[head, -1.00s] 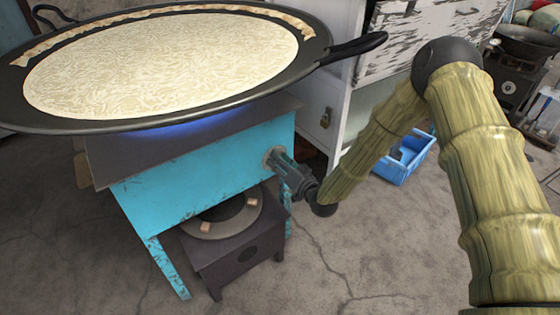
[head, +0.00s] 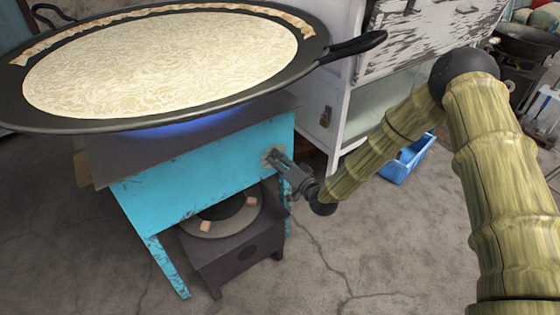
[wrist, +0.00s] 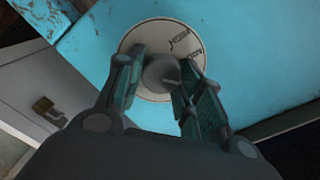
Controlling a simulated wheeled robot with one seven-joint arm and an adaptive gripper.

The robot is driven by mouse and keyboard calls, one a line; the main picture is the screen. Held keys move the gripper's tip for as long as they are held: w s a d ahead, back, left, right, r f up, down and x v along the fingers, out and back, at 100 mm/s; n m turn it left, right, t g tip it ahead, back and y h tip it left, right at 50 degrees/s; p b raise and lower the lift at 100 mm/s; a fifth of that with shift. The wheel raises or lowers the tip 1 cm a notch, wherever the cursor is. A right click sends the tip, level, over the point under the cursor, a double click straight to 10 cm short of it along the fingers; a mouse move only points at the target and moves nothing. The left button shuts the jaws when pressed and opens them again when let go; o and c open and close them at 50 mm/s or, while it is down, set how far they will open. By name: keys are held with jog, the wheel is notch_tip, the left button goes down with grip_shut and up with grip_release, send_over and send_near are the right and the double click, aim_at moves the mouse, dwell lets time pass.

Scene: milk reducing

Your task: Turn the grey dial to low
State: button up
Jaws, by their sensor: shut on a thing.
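The grey dial (wrist: 161,73) sits in the middle of a round cream plate (wrist: 143,32) with dark lettering, on the turquoise stove panel (wrist: 245,45). The lettering is too small and turned to read surely. In the wrist view my gripper (wrist: 158,80) has its two fingers on either side of the dial, shut on it. In the head view my gripper (head: 283,163) reaches the right end of the turquoise stove (head: 200,165) and hides most of the dial. A blue flame (head: 195,121) glows under the wide pan (head: 130,122).
The pan holds a pale, milky layer (head: 170,60), and its black handle (head: 352,48) sticks out to the right above my gripper. A dark burner box (head: 235,255) stands below the stove. A white cabinet (head: 325,90) and a blue crate (head: 407,160) stand behind my arm.

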jog(key=o, duration=1)
jog(key=shift+d, duration=0.15)
jog(key=v, duration=1.1)
jog(key=shift+s+d, duration=0.2)
jog(key=shift+s, duration=0.15)
